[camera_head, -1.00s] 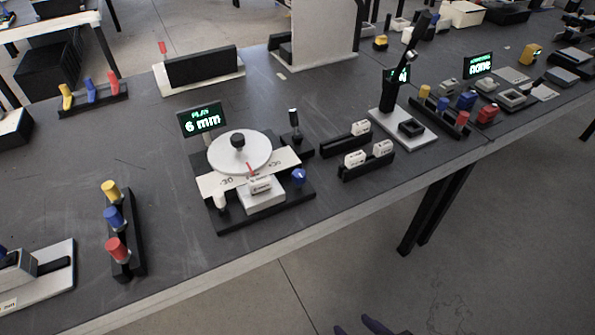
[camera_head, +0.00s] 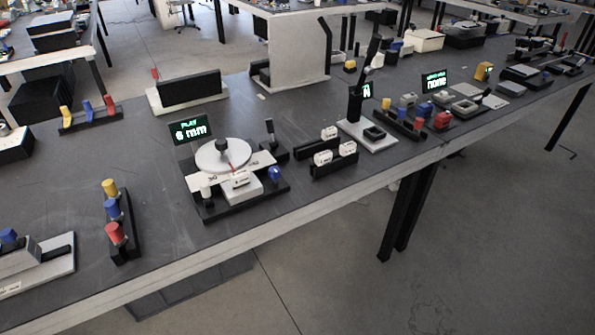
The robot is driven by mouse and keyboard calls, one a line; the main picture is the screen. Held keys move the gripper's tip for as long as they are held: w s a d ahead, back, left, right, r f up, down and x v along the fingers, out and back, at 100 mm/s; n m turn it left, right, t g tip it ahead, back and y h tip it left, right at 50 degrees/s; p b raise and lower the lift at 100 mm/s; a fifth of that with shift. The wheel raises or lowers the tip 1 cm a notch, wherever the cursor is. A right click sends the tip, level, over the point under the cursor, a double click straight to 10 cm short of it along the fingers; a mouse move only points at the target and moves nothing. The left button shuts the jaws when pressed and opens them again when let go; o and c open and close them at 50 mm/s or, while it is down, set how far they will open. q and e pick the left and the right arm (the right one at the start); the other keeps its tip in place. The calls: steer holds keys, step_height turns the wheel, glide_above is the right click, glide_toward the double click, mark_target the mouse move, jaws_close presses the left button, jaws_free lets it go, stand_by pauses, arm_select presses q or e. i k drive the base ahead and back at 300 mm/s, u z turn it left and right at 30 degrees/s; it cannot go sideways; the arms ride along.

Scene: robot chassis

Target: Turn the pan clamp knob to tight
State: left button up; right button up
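The pan device stands on the dark table left of the middle. It has a round white disc (camera_head: 222,156) with a black knob (camera_head: 221,146) on top, above a white scale plate. A blue knob (camera_head: 275,173) sits at its right front corner and a white knob (camera_head: 206,191) at its left front. A black lever (camera_head: 269,128) stands behind its right side. A display (camera_head: 189,130) at the back reads "PLAY 6 mm". I cannot tell from any label which knob is the pan clamp. Neither of my grippers is in view.
A rack of yellow, blue and red knobs (camera_head: 115,233) stands to the left. Black racks with white blocks (camera_head: 334,161) stand to the right, then a black post on a white base (camera_head: 383,142). The table's front edge is clear before the device.

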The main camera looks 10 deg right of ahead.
mark_target(274, 172)
steer(key=z, duration=0.95)
steer(key=i, duration=0.8)
steer(key=u, duration=1.15)
